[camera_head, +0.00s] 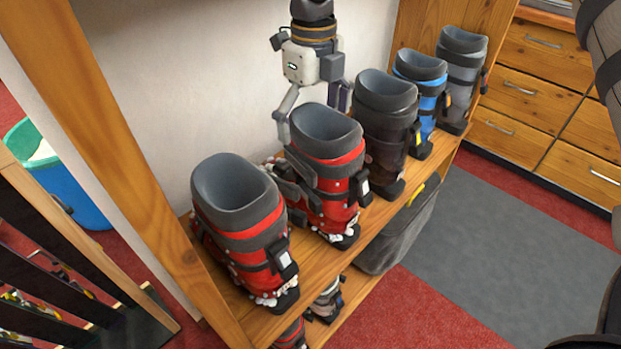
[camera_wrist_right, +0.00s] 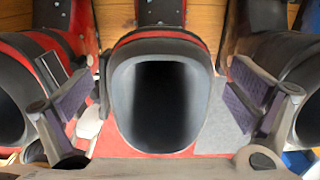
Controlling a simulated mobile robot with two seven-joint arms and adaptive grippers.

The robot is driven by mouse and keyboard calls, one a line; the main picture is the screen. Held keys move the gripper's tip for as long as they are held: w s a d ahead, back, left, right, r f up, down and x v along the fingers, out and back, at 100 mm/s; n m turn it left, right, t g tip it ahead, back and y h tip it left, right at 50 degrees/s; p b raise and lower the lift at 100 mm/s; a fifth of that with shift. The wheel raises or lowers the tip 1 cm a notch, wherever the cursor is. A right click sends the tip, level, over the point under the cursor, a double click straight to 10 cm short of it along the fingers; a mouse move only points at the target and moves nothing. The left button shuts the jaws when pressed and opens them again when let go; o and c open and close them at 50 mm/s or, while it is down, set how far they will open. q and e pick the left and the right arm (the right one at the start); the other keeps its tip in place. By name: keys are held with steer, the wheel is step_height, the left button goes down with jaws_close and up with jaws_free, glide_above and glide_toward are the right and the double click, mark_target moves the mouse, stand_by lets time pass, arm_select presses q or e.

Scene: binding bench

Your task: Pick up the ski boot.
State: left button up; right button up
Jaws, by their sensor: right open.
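Several ski boots stand upright in a row on a wooden shelf (camera_head: 262,325). The second boot from the near end is a red and grey ski boot (camera_head: 328,172). My right gripper (camera_head: 315,135) is open and comes down over it from the wall side, its fingers apart around the cuff. In the right wrist view, this boot's dark opening (camera_wrist_right: 163,100) lies between the two spread fingers (camera_wrist_right: 162,105), with a gap on each side. The far finger is partly hidden behind the boot in the head view. My left gripper is not in view.
Another red boot (camera_head: 240,225) stands close on the near side, a dark grey boot (camera_head: 385,120) on the far side. A blue boot (camera_head: 428,95) and a grey boot (camera_head: 460,75) stand farther along. The wall is close behind; the floor in front is open.

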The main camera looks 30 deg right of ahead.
step_height(320, 180, down, 3)
steer(key=shift+w+r, duration=0.1)
steer(key=shift+r, duration=0.25)
steer(key=c, duration=1.8)
steer(key=shift+c, duration=0.2)
steer(key=shift+r, duration=0.1)
